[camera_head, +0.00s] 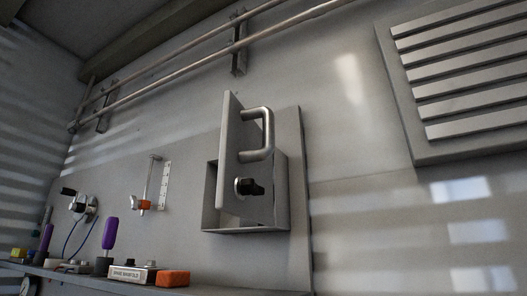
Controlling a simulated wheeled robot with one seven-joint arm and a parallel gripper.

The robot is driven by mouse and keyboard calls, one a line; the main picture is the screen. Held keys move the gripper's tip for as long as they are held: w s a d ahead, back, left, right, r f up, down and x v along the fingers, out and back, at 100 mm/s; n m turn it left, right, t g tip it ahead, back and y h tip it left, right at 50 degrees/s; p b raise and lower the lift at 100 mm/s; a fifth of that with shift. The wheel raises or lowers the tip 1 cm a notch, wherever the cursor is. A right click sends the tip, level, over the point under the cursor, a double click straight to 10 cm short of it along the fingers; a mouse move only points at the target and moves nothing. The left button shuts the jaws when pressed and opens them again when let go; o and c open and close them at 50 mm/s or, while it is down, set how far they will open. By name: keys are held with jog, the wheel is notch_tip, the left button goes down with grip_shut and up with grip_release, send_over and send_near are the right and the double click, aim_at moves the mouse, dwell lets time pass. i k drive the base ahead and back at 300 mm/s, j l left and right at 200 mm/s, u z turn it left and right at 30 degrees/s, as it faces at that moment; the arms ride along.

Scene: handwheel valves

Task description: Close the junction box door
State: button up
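The junction box (211,215) is a grey metal box on a wall panel in the middle of the head view. Its door (229,150) stands open, swung out from the box and seen at a steep angle. The door carries a bent metal bar handle (269,135) and, below it, a black knob (250,187). Part of the box's inside shows below and beside the door; the rest is hidden behind it. My gripper is not in view.
A shelf (75,280) at the lower left holds purple-handled tools (109,233), an orange block (173,278) and a labelled block (133,273). A bracket with an orange part (144,204) is on the wall left of the box. Pipes (200,40) run above; a louvred vent (465,80) is right.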

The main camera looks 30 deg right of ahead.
aim_at(246, 150)
jog(key=i+j+u, duration=0.1)
jog(key=j+u, duration=0.2)
jog(key=j, duration=0.15)
jog(key=i+j+u, duration=0.1)
jog(key=j+u, duration=0.2)
jog(key=j+z, duration=0.4)
jog(key=j, duration=0.5)
jog(key=i, duration=0.05)
